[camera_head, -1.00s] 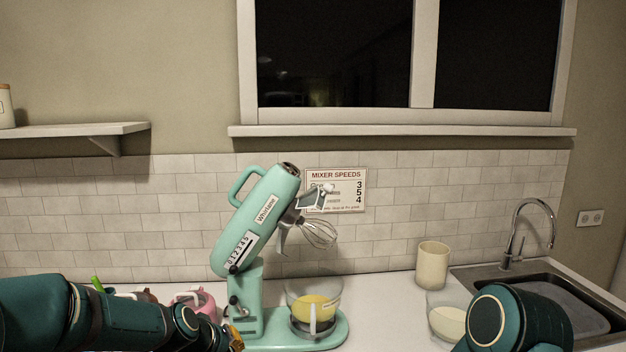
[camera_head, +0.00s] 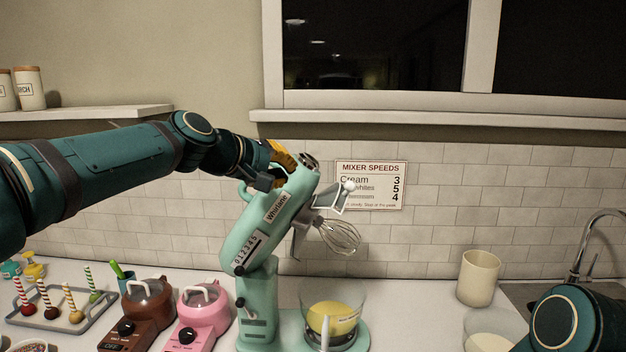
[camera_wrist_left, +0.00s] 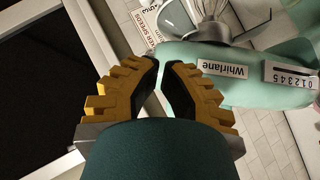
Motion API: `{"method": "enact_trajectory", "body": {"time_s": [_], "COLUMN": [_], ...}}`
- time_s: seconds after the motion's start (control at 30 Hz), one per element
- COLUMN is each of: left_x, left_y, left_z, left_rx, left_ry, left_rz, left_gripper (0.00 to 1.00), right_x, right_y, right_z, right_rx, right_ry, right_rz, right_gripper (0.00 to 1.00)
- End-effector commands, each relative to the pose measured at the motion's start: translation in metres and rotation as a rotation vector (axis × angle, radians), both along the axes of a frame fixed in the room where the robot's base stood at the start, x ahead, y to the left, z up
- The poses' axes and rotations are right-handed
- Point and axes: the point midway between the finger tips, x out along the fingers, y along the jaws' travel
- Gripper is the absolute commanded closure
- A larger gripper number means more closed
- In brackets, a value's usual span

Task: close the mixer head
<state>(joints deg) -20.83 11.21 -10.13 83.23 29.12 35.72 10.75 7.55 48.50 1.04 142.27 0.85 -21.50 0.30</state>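The mint-green mixer's head (camera_head: 268,222) is tilted up and back on its stand (camera_head: 257,305), with the wire whisk (camera_head: 341,236) raised clear of the glass bowl (camera_head: 334,312) of yellow mixture. My left gripper (camera_head: 282,160) is at the upper end of the raised head, beside its top cap, and partly covers the head's handle. I cannot tell whether it touches. In the left wrist view its fingers (camera_wrist_left: 163,68) are nearly together with only a narrow gap and nothing between them; the mixer head (camera_wrist_left: 237,70) lies just beyond. My right gripper is out of view.
A pink melting pot (camera_head: 203,312), a brown one (camera_head: 148,305) and a tray of cake pops (camera_head: 98,312) stand left of the mixer. A cream cup (camera_head: 478,278) and a bowl (camera_head: 492,342) stand right, near the sink. A sign (camera_head: 371,185) hangs behind.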

Motion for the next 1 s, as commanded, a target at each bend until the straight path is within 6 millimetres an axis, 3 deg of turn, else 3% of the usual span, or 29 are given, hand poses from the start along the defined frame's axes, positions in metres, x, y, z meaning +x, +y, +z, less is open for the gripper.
{"method": "enact_trajectory", "body": {"time_s": [0.5,0.7,1.0], "left_x": [0.067,0.065,0.065], "left_y": [-0.056,-0.078,-0.087], "left_z": [-0.04,-0.055,-0.061], "left_rx": [0.001,0.001,0.001], "left_ry": [0.003,0.002,0.001], "left_rz": [-0.002,-0.001,0.0], "left_gripper": [1.0,1.0,1.0], "right_x": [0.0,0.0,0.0], "right_y": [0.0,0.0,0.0], "right_z": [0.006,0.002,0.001], "right_rx": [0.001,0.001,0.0], "right_ry": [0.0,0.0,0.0], "right_rz": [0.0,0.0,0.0], "right_gripper": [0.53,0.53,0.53]}}
